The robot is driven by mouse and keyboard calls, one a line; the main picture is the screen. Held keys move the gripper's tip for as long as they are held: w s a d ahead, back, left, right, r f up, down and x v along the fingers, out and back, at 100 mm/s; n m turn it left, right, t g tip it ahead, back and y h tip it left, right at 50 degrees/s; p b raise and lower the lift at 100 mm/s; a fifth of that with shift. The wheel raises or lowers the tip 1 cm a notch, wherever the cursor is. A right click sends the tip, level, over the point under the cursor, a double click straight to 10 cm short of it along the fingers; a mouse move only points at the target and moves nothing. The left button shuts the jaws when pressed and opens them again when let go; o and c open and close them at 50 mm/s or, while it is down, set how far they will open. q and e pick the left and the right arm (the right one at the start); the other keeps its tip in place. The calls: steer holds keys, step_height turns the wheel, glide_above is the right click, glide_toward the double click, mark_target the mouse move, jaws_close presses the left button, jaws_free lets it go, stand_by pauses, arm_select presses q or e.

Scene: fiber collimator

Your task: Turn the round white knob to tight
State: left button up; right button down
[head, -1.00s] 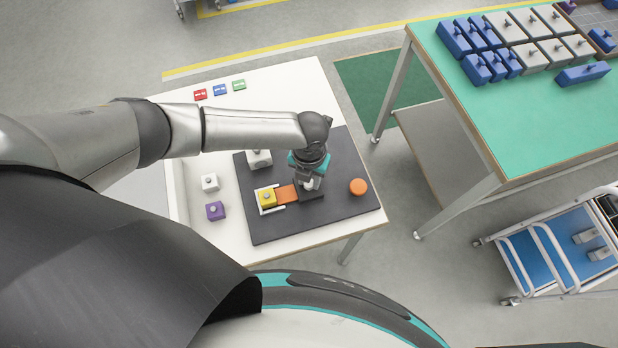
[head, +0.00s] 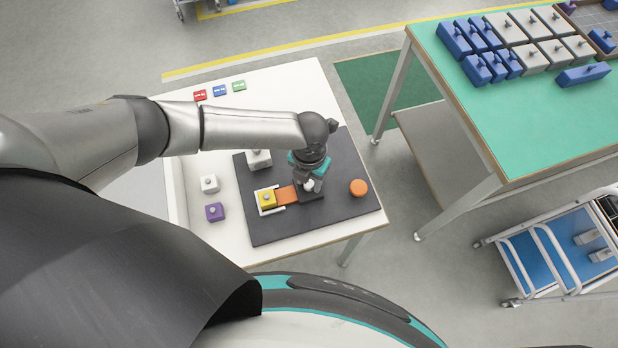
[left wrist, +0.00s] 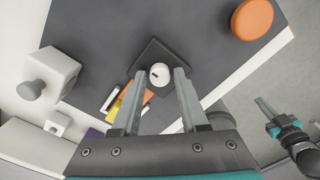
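The round white knob (left wrist: 160,75) stands on a small dark square base (left wrist: 150,58) in the left wrist view and has a dark mark on its top. In the head view the knob (head: 309,186) is partly hidden by my left gripper (head: 311,181). In the left wrist view my left gripper (left wrist: 160,72) is open, one fingertip on each side of the knob, with a visible gap on both sides. An orange strip (head: 286,194) and a yellow block (head: 267,199) lie to the left of the base. My right gripper (left wrist: 280,128) shows at the right of the left wrist view, away from the knob.
The dark board (head: 330,222) lies on a white table (head: 290,85). An orange round button (head: 358,187) is to the right and a white block with a knob (head: 259,159) behind left. Small white (head: 209,184) and purple (head: 214,212) blocks stand left of the board.

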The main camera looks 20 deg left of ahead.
mark_target(309, 184)
arm_select(q)
steer(key=shift+o, duration=1.2)
step_height(309, 184, up, 15)
steer(key=p, duration=0.2)
steer(key=shift+r, duration=0.15)
steer(key=shift+s, duration=0.1)
